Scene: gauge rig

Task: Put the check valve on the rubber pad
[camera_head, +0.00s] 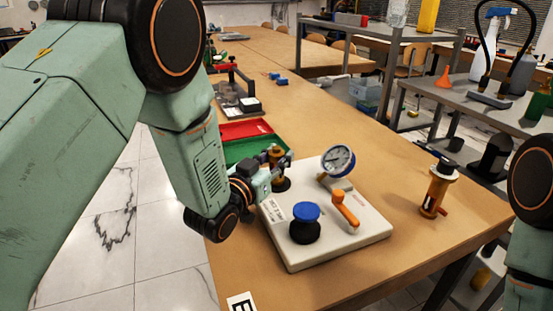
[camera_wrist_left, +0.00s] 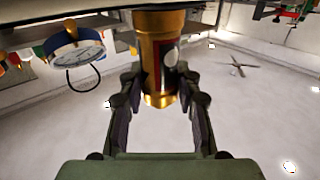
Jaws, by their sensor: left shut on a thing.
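My left gripper (camera_head: 270,170) is shut on a brass cylindrical part, which I take to be the check valve (camera_head: 276,158), at the back left of the white gauge rig (camera_head: 345,238). In the left wrist view the valve (camera_wrist_left: 158,55) stands between the two fingers (camera_wrist_left: 160,105), with a dark red label on its side. In the head view a dark round base (camera_head: 281,185) shows just below the valve; I cannot tell whether they touch. I cannot make out the rubber pad for certain. My right gripper is out of view.
The rig carries a dial gauge (camera_head: 338,160), an orange lever (camera_head: 345,210) and a blue-topped black knob (camera_head: 305,222). A red tray (camera_head: 245,129) and a green tray (camera_head: 240,150) lie behind. An orange-brown cylinder (camera_head: 435,190) stands at right. The table's right front is clear.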

